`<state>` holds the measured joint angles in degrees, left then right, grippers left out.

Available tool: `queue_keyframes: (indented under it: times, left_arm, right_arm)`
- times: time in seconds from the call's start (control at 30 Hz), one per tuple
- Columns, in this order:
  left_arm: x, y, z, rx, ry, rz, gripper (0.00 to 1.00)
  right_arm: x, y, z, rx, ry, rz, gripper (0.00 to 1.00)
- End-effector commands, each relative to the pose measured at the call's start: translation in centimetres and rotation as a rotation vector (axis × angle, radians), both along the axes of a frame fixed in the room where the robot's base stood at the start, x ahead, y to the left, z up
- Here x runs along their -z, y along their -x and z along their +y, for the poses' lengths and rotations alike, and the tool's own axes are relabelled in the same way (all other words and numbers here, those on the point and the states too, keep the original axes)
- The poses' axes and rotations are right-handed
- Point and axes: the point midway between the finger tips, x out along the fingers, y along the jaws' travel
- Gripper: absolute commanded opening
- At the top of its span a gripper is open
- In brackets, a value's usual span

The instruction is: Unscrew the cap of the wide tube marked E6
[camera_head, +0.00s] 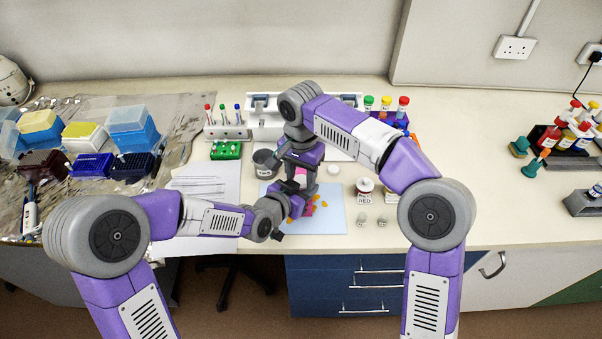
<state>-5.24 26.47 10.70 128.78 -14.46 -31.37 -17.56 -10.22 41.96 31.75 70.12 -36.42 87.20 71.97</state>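The marking E6 cannot be read on any tube. Wide tubes with a green cap (369,100), a yellow cap (386,101) and a red cap (403,102) stand at the back, partly behind my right arm. My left gripper (290,203) and my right gripper (304,172) are close together above the pale blue mat (334,221), the right one pointing down from above. Something pink shows between them, too small to name. The fingertips are hidden or too small to tell open from shut, and whether either holds a tube is unclear.
A grey pot (265,165) stands left of the grippers. A white jar marked RED (364,190) stands right of them. A rack of thin tubes (228,132) and a green rack (225,151) are at back left. Boxes fill the far left. The bench right of the jar is mostly clear.

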Motion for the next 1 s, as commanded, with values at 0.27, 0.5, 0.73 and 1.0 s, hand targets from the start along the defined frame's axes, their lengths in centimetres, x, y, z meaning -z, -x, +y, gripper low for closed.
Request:
queue_keyframes:
  times: [0.27, 0.5, 0.73, 1.0]
  left_arm:
    - [0.0, 0.0, 0.0, 0.0, 0.0, 0.0, 0.0]
    - [0.0, 0.0, 0.0, 0.0, 0.0, 0.0, 0.0]
    - [0.0, 0.0, 0.0, 0.0, 0.0, 0.0, 0.0]
    - [0.0, 0.0, 0.0, 0.0, 0.0, 0.0, 0.0]
  right_arm:
    - [0.0, 0.0, 0.0, 0.001, 0.0, 0.0, 0.59]
    - [-2.0, 0.0, 0.1, 0.001, -0.002, -0.005, 0.59]
    - [-4.4, 0.0, 0.0, 0.001, 0.0, -0.001, 0.59]
    - [-6.4, -0.1, 0.1, 0.156, 0.002, -0.001, 0.56]
